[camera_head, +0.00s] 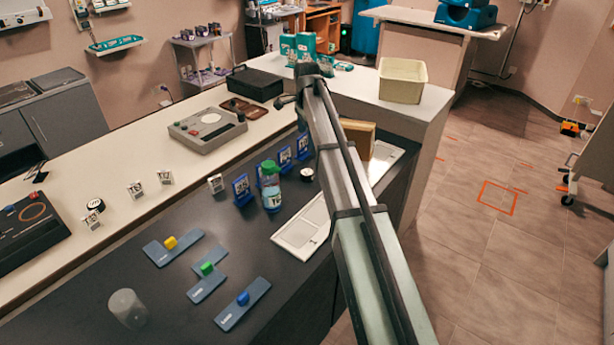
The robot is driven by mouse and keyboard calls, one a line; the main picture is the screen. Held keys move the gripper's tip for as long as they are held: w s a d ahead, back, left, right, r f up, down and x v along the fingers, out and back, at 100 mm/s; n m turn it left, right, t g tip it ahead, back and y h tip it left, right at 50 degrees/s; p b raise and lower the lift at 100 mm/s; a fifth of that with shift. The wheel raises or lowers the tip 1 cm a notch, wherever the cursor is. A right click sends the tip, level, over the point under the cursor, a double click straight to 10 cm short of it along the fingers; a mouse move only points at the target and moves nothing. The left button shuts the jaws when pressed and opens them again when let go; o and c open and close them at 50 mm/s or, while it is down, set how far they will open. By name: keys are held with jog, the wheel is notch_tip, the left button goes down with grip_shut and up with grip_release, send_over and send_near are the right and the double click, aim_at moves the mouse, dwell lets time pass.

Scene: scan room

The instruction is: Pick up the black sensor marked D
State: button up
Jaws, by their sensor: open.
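No letter D is legible in the head view, so I cannot tell which thing is the black sensor marked D. A small black round piece with a white top (307,174) sits on the dark counter beside my arm. A similar black round piece (95,204) sits at the left, near a small marked white card (92,219). More marked cards stand upright on the pale strip, including a left one (135,190) and a right one (164,177). My arm reaches across the counter from the lower right. My gripper's fingers cannot be made out; the arm hides that area.
A green-capped bottle (271,188) stands by blue card holders (242,190). A clear cylinder (127,308) and blue plates with yellow (172,252), green (205,280) and blue (240,306) knobs are in front. A grey device (207,130), black case (254,84) and cream bin (402,82) stand behind.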

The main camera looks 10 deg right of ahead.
aim_at(307, 172)
jog(key=f+m, duration=0.3)
jog(key=f, duration=0.1)
jog(key=s+f+m, duration=0.1)
jog(key=f+m, duration=0.1)
jog(key=f, duration=0.3)
jog(key=f+m+g, duration=0.1)
jog(key=f+m, duration=0.2)
jog(key=f, duration=0.2)
jog(key=shift+s+a+m, duration=0.1)
jog(key=shift+s+m, duration=0.2)
jog(key=shift+s, duration=0.05)
jog(key=shift+r, duration=0.1)
jog(key=c, duration=1.2)
